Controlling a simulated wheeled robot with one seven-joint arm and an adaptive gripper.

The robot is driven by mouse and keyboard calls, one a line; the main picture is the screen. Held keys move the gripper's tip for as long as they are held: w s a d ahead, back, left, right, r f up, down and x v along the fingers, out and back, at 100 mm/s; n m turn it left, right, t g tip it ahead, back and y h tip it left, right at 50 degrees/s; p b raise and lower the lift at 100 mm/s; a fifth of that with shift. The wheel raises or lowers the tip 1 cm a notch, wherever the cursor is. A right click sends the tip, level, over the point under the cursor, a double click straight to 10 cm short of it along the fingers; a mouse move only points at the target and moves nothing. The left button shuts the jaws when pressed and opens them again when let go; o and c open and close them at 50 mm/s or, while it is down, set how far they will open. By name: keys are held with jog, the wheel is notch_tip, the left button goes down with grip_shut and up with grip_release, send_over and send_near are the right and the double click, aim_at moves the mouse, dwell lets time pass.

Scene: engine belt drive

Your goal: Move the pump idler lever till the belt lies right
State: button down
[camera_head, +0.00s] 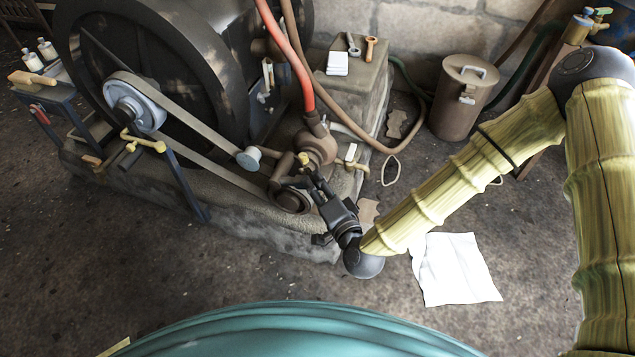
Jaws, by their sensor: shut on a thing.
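The belt (187,119) runs from the grey pulley (124,98) beside the big flywheel down to the small dark pump pulley (291,201). A pale idler roller (249,157) sits at the upper run of the belt, near the pump end. A lever with a yellow knob (303,158) shows to the right of the roller, just above my gripper. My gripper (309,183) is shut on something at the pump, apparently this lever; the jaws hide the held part. I cannot tell from this view how the belt sits on the pump pulley.
A red hose (287,52) and a brown hose rise from the pump. The dark flywheel (155,65) stands behind the belt. A yellow-ended handle (143,141) juts out at left. A lidded can (464,97) stands at right. White paper (456,270) lies on open floor.

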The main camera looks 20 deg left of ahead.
jog(key=c, duration=1.1)
grip_release()
jog(key=shift+c, duration=0.2)
jog(key=v, duration=1.2)
